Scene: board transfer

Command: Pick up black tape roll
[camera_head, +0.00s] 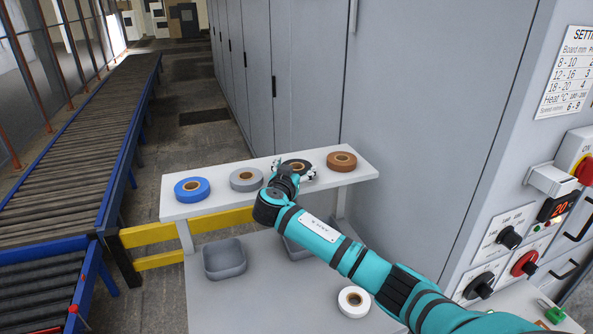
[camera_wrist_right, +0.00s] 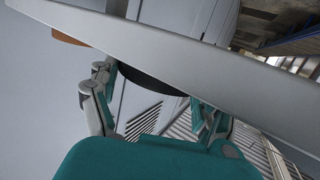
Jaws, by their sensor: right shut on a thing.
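The black tape roll (camera_head: 290,162) is at the upper shelf, between the grey and brown rolls, partly hidden by my right gripper (camera_head: 292,171). The fingers of the right gripper are shut on the roll, one on each side. In the right wrist view the black roll (camera_wrist_right: 150,78) shows as a dark curved edge between the fingers of the right gripper (camera_wrist_right: 150,88). Whether the roll touches the shelf cannot be told. My left gripper is not in view.
The shelf (camera_head: 220,202) also bears a blue roll (camera_head: 192,189), a grey roll (camera_head: 246,179) and a brown roll (camera_head: 342,161). Below are a grey bin (camera_head: 225,262) and a white roll (camera_head: 354,301). Tall grey cabinets (camera_head: 400,110) stand close behind. A conveyor (camera_head: 90,120) runs at left.

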